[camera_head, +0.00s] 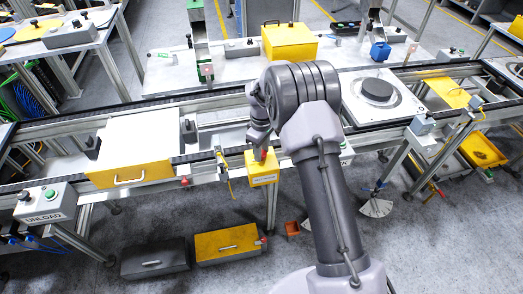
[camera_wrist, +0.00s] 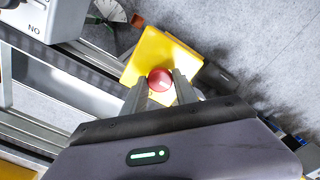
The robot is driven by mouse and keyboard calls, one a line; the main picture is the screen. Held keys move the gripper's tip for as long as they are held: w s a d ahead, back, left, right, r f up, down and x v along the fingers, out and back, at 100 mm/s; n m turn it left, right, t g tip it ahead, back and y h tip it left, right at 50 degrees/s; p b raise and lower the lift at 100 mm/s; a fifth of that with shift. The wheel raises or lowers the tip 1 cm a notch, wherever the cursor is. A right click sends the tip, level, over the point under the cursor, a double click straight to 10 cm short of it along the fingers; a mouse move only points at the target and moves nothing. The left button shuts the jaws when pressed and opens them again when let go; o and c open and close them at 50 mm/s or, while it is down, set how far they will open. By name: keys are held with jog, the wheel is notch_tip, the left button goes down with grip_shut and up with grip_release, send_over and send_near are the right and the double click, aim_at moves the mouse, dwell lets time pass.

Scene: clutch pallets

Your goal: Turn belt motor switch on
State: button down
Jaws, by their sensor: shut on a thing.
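The belt motor switch is a yellow box (camera_head: 262,176) with a red knob (camera_head: 264,156), on the front of the conveyor frame in the middle of the head view. In the wrist view the yellow box (camera_wrist: 152,50) is below my gripper, with the round red knob (camera_wrist: 160,79) between the fingertips. My gripper (camera_wrist: 161,83) is shut on the red knob, one finger on each side. In the head view my gripper (camera_head: 262,147) is over the box, partly hidden by my own wrist. A pale mark shows on the knob, but its setting cannot be read.
The conveyor rail (camera_head: 205,160) runs across the view behind the switch. A white-topped pallet with a yellow front (camera_head: 130,174) sits to the left, and a pallet with a dark disc (camera_head: 377,91) to the right. A grey UNLOAD button box (camera_head: 46,203) stands far left. Bins (camera_head: 228,246) lie on the floor.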

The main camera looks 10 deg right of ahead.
jog(key=m+b, duration=0.1)
jog(key=m, duration=0.3)
jog(key=m+b, duration=0.1)
jog(key=m, duration=0.3)
jog(key=shift+m, duration=0.4)
jog(key=m+b, duration=0.1)
jog(key=m, duration=0.3)
jog(key=m+b, duration=0.1)
jog(key=m, duration=0.4)
jog(key=shift+b, duration=0.35)
jog(key=c, duration=1)
grip_release()
jog(key=shift+o, duration=0.2)
